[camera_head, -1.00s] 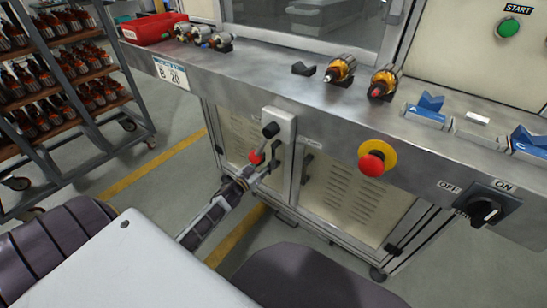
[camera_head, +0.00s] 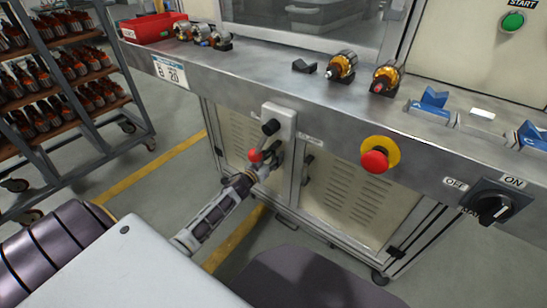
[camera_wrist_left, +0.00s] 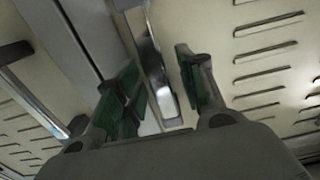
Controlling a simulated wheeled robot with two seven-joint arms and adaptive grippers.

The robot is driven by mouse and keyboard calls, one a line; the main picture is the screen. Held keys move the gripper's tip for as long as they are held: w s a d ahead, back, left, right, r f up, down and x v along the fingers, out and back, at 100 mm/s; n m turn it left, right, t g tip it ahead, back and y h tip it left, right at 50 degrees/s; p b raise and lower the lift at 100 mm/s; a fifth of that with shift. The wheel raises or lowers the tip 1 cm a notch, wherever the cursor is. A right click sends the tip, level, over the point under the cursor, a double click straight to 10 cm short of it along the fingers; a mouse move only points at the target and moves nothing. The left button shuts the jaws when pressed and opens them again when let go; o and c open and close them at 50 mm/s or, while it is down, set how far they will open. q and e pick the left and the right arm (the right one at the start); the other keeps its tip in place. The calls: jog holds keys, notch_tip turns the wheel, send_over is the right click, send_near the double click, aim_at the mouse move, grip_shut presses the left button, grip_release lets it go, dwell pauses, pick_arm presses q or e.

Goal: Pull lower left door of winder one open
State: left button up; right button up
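The lower left door (camera_head: 236,132) of the winder is a cream vented panel under the grey worktop. It looks closed in the head view. My left gripper (camera_head: 269,162) is at the door's right side, just below the white box with the black knob. In the left wrist view my left gripper (camera_wrist_left: 157,78) is open, with one green-padded finger on each side of a metal door handle (camera_wrist_left: 153,50). The fingers appear apart from the handle. My right gripper is not in view.
A white box (camera_head: 279,121) with a black knob and a red knob (camera_head: 254,155) sit close to my left gripper. The lower right door (camera_head: 350,195) has its own handle (camera_head: 307,170). A red emergency button (camera_head: 375,160) is on the worktop front. Open floor lies left.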

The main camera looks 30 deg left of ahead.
pick_arm(q)
grip_shut()
jog(key=shift+s, duration=0.2)
dwell(0.3)
